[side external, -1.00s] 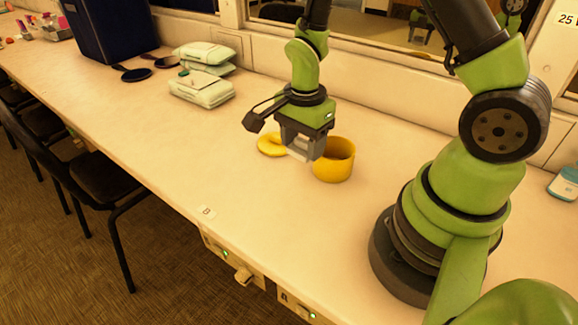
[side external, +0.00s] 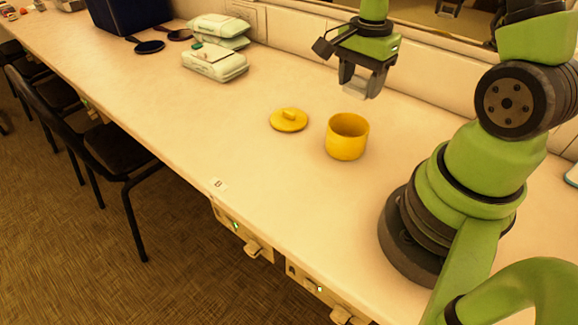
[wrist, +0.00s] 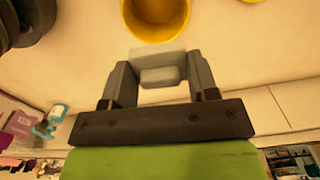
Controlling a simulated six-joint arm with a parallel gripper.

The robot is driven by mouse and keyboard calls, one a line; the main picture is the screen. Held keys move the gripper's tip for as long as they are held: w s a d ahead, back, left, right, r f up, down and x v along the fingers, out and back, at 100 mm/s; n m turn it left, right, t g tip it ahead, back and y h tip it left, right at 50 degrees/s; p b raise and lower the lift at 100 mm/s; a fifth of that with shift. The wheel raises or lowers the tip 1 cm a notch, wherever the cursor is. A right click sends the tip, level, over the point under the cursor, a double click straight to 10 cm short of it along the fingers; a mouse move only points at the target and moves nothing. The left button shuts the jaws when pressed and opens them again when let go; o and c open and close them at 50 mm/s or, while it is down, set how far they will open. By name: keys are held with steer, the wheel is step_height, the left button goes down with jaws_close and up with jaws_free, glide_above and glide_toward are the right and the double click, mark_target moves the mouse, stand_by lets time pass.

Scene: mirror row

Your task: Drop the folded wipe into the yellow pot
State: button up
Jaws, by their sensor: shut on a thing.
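The yellow pot (side external: 346,137) stands open and upright on the counter. Its yellow lid (side external: 289,120) lies flat on the counter to its left, knob up. My gripper (side external: 360,92) is shut on the pale folded wipe (side external: 355,90) and holds it in the air above and behind the pot. The wrist view shows the wipe (wrist: 160,68) between both fingers, with the pot (wrist: 156,14) beyond it and its inside partly visible. The wipe's near side is hidden by the gripper.
White wipe packs (side external: 215,62) lie stacked toward the back left, with dark round hand mirrors (side external: 150,47) and a dark blue box (side external: 128,14) beyond. The mirror wall runs along the back. The counter left of the lid is clear.

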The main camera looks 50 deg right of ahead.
steer(key=shift+f, duration=0.85)
steer(key=o, duration=1)
step_height(320, 180, up, 10)
